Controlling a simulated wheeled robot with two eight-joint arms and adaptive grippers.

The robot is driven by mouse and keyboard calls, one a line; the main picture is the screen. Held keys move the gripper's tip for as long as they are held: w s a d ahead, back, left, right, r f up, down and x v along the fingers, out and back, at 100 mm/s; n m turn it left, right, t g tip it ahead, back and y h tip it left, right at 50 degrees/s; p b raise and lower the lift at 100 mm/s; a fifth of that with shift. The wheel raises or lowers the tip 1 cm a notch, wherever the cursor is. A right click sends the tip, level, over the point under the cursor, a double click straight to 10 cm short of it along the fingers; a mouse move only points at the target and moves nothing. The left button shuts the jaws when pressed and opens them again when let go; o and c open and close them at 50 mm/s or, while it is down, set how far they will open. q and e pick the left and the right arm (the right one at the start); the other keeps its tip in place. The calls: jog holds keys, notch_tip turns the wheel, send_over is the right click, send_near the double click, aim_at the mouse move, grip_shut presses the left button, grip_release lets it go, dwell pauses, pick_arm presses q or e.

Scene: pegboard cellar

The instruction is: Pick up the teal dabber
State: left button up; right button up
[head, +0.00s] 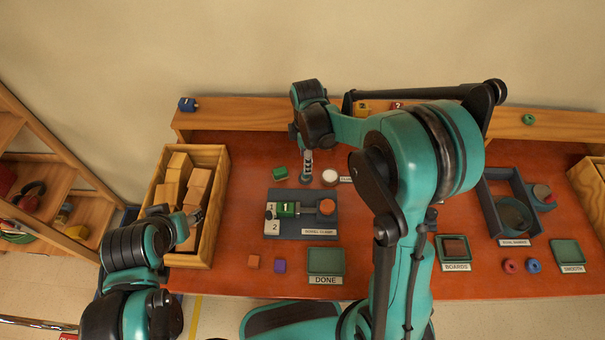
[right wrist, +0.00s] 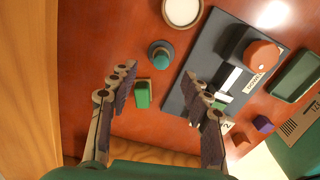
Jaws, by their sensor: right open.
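The teal dabber (right wrist: 160,54), a short round piece with a teal top and dark base, stands on the red-brown bench in the right wrist view. It lies just beyond my right gripper (right wrist: 164,84), whose open fingers are to either side of its line, with nothing between them held. In the head view my right gripper (head: 307,172) points down behind the dark board and appears to hide the dabber. My left gripper (head: 194,216) is by the wooden block box at the left; its jaws are too small to read.
A green block (right wrist: 142,94) lies close to the left finger. A white round dish (right wrist: 183,10) is beyond the dabber. The dark clamp board (head: 290,230) with an orange-ended piece is to the right in the wrist view. A box of wooden blocks (head: 222,160) stands left.

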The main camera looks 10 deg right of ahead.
pick_arm(q)
notch_tip(320, 180, down, 3)
jog(key=b, duration=0.2)
jog(key=shift+b, duration=0.4)
pick_arm(e)
notch_tip(320, 180, down, 8)
jog(key=shift+r, duration=0.15)
pick_arm(q)
jog(key=shift+r, duration=0.1)
pick_arm(e)
jog(key=shift+s+r, duration=0.1)
jog(key=shift+c, duration=0.4)
jog(key=c, duration=0.8)
